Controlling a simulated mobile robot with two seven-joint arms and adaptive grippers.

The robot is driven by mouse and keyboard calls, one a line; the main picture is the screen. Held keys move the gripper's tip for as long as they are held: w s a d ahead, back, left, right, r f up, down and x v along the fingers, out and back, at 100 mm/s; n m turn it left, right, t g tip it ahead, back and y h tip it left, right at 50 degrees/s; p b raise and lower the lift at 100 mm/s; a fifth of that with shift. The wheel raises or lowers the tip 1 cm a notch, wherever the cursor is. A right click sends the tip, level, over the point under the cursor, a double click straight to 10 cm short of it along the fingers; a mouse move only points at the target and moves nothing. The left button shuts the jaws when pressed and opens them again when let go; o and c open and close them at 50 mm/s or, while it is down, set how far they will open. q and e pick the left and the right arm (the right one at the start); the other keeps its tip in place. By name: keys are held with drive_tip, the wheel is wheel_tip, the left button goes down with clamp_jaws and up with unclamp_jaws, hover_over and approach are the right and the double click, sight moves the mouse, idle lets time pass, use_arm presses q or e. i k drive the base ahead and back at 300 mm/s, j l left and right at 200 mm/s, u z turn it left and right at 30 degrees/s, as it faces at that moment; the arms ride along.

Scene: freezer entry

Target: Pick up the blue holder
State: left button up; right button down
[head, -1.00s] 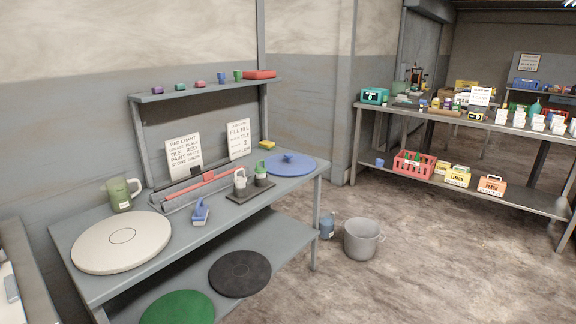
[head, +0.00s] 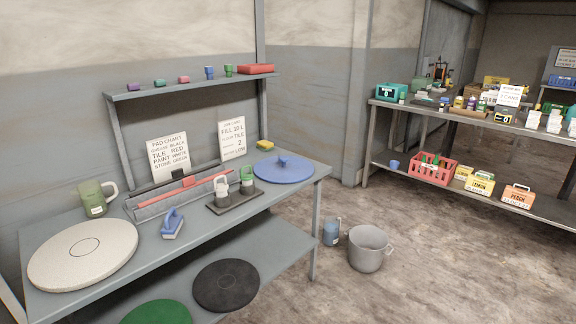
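A round blue disc with a small raised knob in its middle, which looks like the blue holder (head: 268,175), lies flat at the right end of the grey bench top (head: 150,268). Nothing rests on it. A blue-handled scrub brush (head: 172,226) stands nearer the front edge of the bench. A white round pad (head: 60,262) lies at the bench's left end. Neither of my grippers is in view.
A dark tray (head: 222,208) with two bottles sits left of the disc. A yellow sponge (head: 265,145) lies behind it. A grey bucket (head: 366,252) and a blue jug (head: 331,233) stand on the floor to the right. Floor in front is clear.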

sight(278, 169)
drive_tip(key=i+l, duration=0.2)
drive_tip(key=i+l+u, duration=0.1)
drive_tip(key=l, duration=0.35)
drive_tip(key=i+l, duration=0.3)
drive_tip(key=i+l+u, duration=0.1)
drive_tip(key=l, duration=0.25)
drive_tip(key=i+l, duration=0.25)
drive_tip(key=i+l+u, duration=0.1)
drive_tip(key=l, duration=0.35)
drive_tip(key=i+l, duration=0.25)
drive_tip(key=i+l+u, duration=0.15)
drive_tip(key=l, duration=0.3)
